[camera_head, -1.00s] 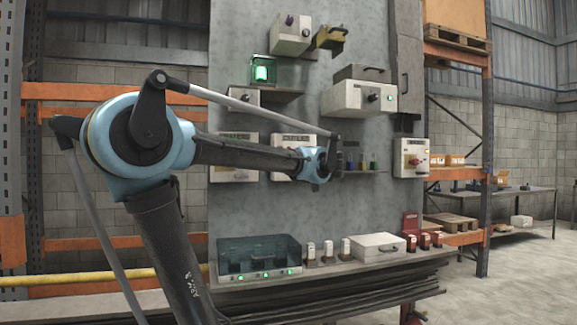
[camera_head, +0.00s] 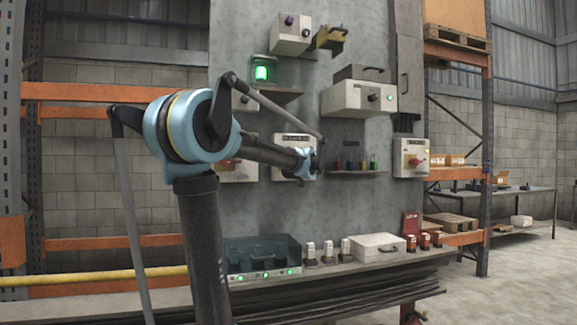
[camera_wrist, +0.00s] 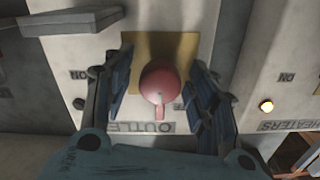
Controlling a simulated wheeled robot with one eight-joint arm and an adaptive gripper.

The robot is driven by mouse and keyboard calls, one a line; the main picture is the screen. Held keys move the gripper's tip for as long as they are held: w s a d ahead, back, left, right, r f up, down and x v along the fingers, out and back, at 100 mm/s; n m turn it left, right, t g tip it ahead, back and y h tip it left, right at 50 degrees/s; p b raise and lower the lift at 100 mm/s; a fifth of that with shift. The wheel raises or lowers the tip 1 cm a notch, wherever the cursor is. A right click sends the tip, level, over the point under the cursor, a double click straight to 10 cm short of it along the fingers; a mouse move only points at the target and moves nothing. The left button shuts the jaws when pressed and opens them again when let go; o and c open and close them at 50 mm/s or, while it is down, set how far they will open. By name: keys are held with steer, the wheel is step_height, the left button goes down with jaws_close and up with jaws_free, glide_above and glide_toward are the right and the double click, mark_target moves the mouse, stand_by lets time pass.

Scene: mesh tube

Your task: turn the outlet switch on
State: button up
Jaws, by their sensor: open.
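The outlet switch (camera_wrist: 159,82) is a red knob on a yellow plate, with a short lever pointing down in the wrist view toward a label reading "OUTLE", its last part covered. It is on a pale box (camera_wrist: 200,20). A dark, unlit round lamp (camera_wrist: 79,103) is left of the knob. My gripper (camera_wrist: 160,75) is open, with one finger on each side of the knob; I cannot tell whether either touches it. In the head view my gripper (camera_head: 308,163) is at the middle white box (camera_head: 293,139), whose knob is hidden.
In the head view, a shelf with small coloured items (camera_head: 356,170) and another red-knobbed box (camera_head: 411,158) are to the right. A lower ledge holds a teal case (camera_head: 262,255).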

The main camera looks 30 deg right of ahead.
steer(key=c, duration=1)
steer(key=shift+c, duration=0.2)
steer(key=shift+m, duration=0.4)
steer(key=m, duration=0.3)
steer(key=shift+m, duration=0.4)
steer(key=m, duration=0.4)
steer(key=shift+d+m, duration=0.1)
steer(key=shift+m, duration=0.2)
steer(key=m, duration=0.4)
steer(key=shift+f, duration=0.1)
steer(key=m, duration=0.4)
steer(key=shift+m, duration=0.3)
steer(key=shift+f, duration=0.1)
